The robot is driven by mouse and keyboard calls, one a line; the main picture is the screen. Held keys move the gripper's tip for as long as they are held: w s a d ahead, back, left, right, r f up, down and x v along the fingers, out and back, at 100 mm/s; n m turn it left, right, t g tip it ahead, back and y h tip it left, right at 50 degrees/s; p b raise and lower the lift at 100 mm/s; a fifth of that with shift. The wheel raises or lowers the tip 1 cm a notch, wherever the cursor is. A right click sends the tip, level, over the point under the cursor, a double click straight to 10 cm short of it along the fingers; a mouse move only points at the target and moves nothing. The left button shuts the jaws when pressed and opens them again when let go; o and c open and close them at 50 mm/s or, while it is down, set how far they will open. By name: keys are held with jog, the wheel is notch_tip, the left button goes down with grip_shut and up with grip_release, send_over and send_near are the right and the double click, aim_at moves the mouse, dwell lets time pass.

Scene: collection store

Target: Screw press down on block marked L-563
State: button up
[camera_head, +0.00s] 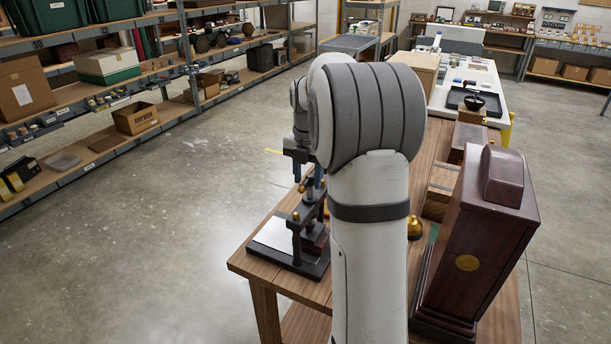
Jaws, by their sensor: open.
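The screw press (297,222) stands at the near left end of the wooden table, a dark frame with brass-coloured knobs on a dark base. A white sheet (272,238) lies on the left part of its base. A dark reddish block (317,243) shows low in the press, partly hidden by the frame and my arm; I cannot read any marking on it. My gripper (307,177) points down just above the top of the press, with blue-tipped fingers open. I cannot tell whether the fingers touch or straddle the top of the screw.
A tall dark red wooden case (478,250) stands on the table at right, near my arm. A small brass object (415,228) and wooden boxes (441,183) sit behind. Shelving (95,95) lines the left, with free concrete floor (190,200) between it and the table.

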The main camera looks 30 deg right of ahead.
jog(key=shift+c, duration=0.3)
grip_shut()
jog(key=shift+a, duration=0.1)
jog(key=shift+r, duration=0.15)
jog(key=shift+m, duration=0.3)
